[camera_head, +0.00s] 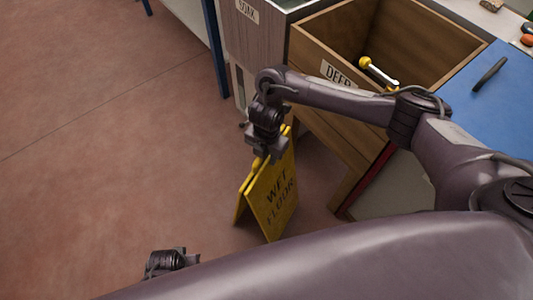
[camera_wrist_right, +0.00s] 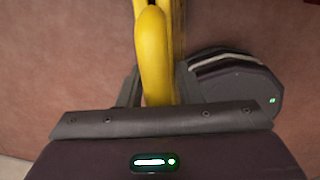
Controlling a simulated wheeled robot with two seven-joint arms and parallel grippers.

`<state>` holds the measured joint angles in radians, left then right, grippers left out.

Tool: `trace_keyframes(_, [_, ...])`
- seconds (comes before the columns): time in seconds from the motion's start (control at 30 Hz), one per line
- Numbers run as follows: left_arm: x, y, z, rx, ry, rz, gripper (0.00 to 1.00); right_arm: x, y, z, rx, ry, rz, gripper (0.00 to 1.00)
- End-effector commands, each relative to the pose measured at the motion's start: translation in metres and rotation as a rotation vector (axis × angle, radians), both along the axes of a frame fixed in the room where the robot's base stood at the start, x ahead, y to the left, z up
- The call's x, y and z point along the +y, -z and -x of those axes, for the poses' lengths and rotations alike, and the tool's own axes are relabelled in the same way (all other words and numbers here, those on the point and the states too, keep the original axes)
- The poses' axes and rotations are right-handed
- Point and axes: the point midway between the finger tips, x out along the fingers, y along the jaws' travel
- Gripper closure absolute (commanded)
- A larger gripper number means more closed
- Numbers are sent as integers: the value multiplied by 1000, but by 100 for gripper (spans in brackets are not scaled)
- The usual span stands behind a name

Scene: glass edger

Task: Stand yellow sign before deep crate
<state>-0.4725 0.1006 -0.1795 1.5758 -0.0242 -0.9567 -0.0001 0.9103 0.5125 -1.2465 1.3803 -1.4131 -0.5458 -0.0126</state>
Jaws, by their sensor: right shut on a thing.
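The yellow wet floor sign (camera_head: 273,196) is upright and folded out as an A-frame, beside the front of the deep crate (camera_head: 328,98). I cannot tell whether its feet touch the floor. My right gripper (camera_head: 262,156) is shut on the yellow handle at its top. In the right wrist view the yellow handle (camera_wrist_right: 153,50) runs between the fingers of that gripper (camera_wrist_right: 157,90). The crate is wooden with a "DEEP" label, partly hidden by my right arm. My left gripper (camera_head: 168,262) is low in the head view, apart from the sign; its jaws are unclear.
A yellow-and-white tool (camera_head: 376,70) lies in the crate. A "SOAK" tub (camera_head: 258,35) stands left of the crate. A blue surface (camera_head: 500,90) with a dark bar (camera_head: 489,74) is to the right. The reddish floor (camera_head: 100,140) on the left is clear.

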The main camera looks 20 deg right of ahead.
Motion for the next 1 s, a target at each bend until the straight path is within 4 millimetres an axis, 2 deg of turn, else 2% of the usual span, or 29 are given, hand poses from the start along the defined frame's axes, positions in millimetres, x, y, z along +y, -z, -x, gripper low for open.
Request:
trace_keyframes(0.37, [0, 1, 0, 0, 0, 0, 100, 1, 0, -1, -3, 0, -1, 100])
trace_keyframes(0.93, [0, 7, 0, 0, 0, 0, 100, 1, 10, -1, -2, 0, -2, 100])
trace_keyframes(0.97, [0, 7, 0, 0, 0, 0, 100, 1, 9, -1, -2, 0, -2, 64])
trace_keyframes(1.0, [0, 6, 0, 0, 0, 0, 100, 1, 9, -1, -2, 0, -2, 59])
